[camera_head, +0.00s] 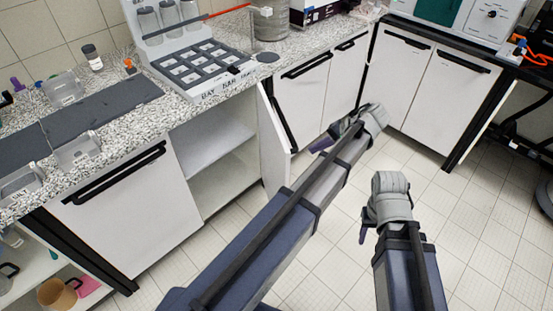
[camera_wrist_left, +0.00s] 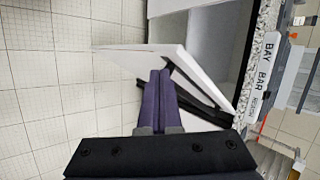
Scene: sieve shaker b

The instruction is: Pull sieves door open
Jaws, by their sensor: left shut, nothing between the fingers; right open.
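The sieves door (camera_head: 273,158) is a white cabinet door under the labelled bay rack. It stands swung open, with white shelves bare to its left in the head view. Its black bar handle (camera_head: 286,126) faces right. In the left wrist view the door (camera_wrist_left: 150,57) crosses ahead of the fingers, with the handle (camera_wrist_left: 205,98) to their right. My left gripper (camera_head: 322,144) is shut and empty, close to the door; I cannot tell whether it touches. It also shows in the left wrist view (camera_wrist_left: 159,78). My right gripper (camera_head: 364,228) is open, away from the door, over the floor.
The open cabinet (camera_head: 215,160) has a shelf inside. The speckled countertop (camera_head: 120,125) above carries the bay rack (camera_head: 200,68) and trays. More closed white doors (camera_head: 300,92) stand to the right. Tiled floor (camera_head: 325,255) is clear around my arms.

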